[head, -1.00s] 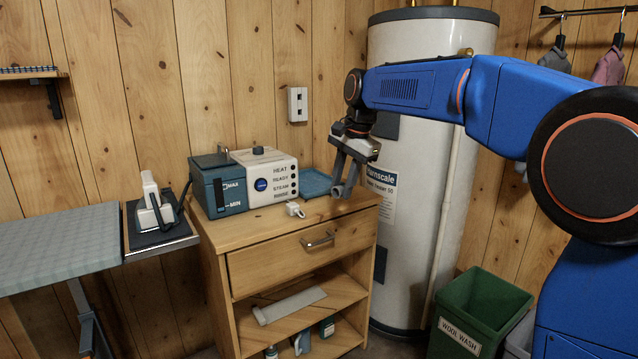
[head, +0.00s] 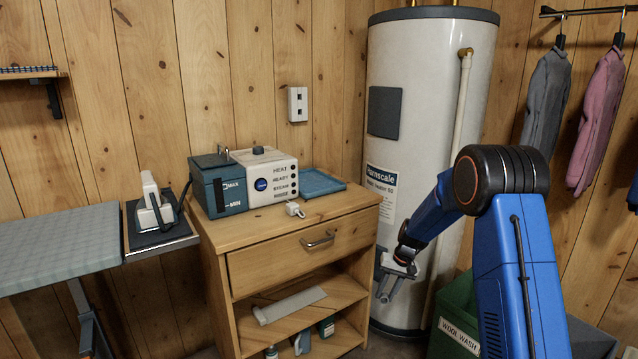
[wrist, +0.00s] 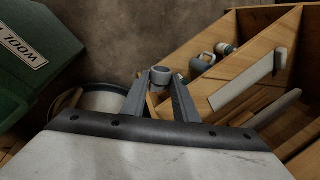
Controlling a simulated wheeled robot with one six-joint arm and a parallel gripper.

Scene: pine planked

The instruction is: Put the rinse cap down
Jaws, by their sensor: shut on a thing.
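The rinse cap (wrist: 160,76) is a small grey ring-shaped piece between the tips of my gripper (wrist: 161,82) in the wrist view. My gripper is shut on it. In the head view my gripper (head: 386,291) hangs low, right of the wooden cabinet (head: 290,232) and in front of the water heater; the cap is too small to make out there. Below the cap in the wrist view is dark grey floor (wrist: 130,40).
A green wool wash bin (head: 458,318) stands right of my gripper. A blue tray (head: 322,183) and steam unit (head: 268,178) sit on the cabinet top. Its open shelves hold a pale long piece (head: 290,304) and small bottles (head: 327,327). The water heater (head: 420,150) stands behind.

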